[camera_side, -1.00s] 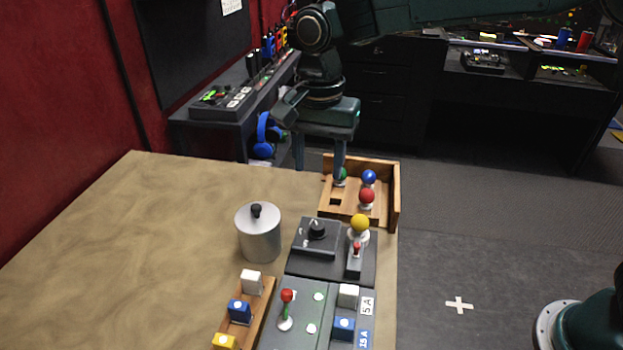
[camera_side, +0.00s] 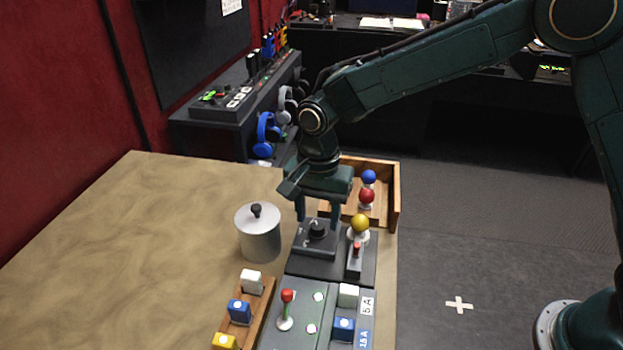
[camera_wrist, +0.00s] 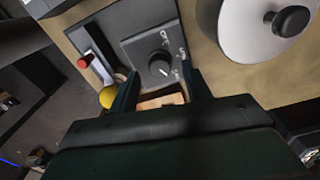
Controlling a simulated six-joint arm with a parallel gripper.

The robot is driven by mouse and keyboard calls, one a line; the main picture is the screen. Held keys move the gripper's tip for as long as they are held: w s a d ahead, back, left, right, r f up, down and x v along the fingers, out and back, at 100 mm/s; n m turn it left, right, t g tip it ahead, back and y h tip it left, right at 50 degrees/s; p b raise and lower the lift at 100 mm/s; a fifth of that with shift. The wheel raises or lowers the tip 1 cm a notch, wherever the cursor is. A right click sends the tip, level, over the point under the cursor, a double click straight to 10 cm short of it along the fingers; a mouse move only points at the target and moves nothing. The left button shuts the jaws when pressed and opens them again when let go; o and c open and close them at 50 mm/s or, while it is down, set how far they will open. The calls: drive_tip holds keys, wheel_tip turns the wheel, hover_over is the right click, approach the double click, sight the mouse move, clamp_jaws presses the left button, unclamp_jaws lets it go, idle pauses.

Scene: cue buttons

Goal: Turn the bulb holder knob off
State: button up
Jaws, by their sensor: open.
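The bulb holder's black knob (camera_side: 317,228) sits on a dark square plate (camera_side: 309,247) on the grey panel. In the wrist view the knob (camera_wrist: 160,64) has a white pointer line and white lettering beside it. My gripper (camera_side: 317,222) is open, its fingers pointing down at either side of the knob, at its far side. In the wrist view my gripper (camera_wrist: 162,82) has its fingertips just below the knob, and nothing is between them. I cannot tell whether they touch the plate. A yellow bulb (camera_side: 360,223) sits in a white socket right of the knob.
A silver lidded pot (camera_side: 259,236) stands close left of the panel. A red-tipped switch (camera_side: 355,258) stands right of the knob. A wooden box (camera_side: 394,196) behind holds a blue bulb (camera_side: 369,177) and a red bulb (camera_side: 367,196). The tabletop at left is clear.

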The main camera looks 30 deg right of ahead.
drive_tip(key=shift+f, duration=0.8)
drive_tip(key=c, duration=1)
